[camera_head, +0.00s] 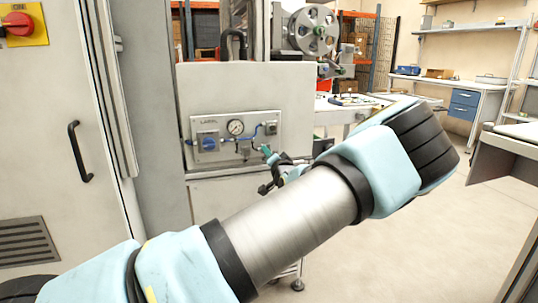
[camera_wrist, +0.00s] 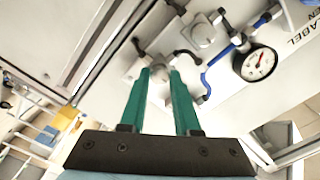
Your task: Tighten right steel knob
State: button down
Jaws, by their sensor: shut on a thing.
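The steel knob (camera_wrist: 160,74) shows as a small grey piece between my fingertips in the wrist view, mostly covered by them. My gripper (camera_wrist: 160,72) has two green fingers, shut on this knob with a narrow gap between them. In the head view my gripper (camera_head: 265,150) reaches the lower right part of the valve panel (camera_head: 222,152). The knob itself cannot be made out there.
A round pressure gauge (camera_wrist: 260,63) and blue tubes (camera_wrist: 217,57) lie close to the fingers, with a steel block (camera_wrist: 200,34) beside them. A grey cabinet (camera_head: 75,130) stands at left; the floor at right is clear.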

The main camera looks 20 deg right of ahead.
jog(key=c, duration=0.6)
grip_release()
jog(key=s, duration=0.3)
jog(key=s+a, duration=0.1)
jog(key=s, duration=0.6)
jog(key=shift+s+a, duration=0.15)
jog(key=shift+s, duration=0.25)
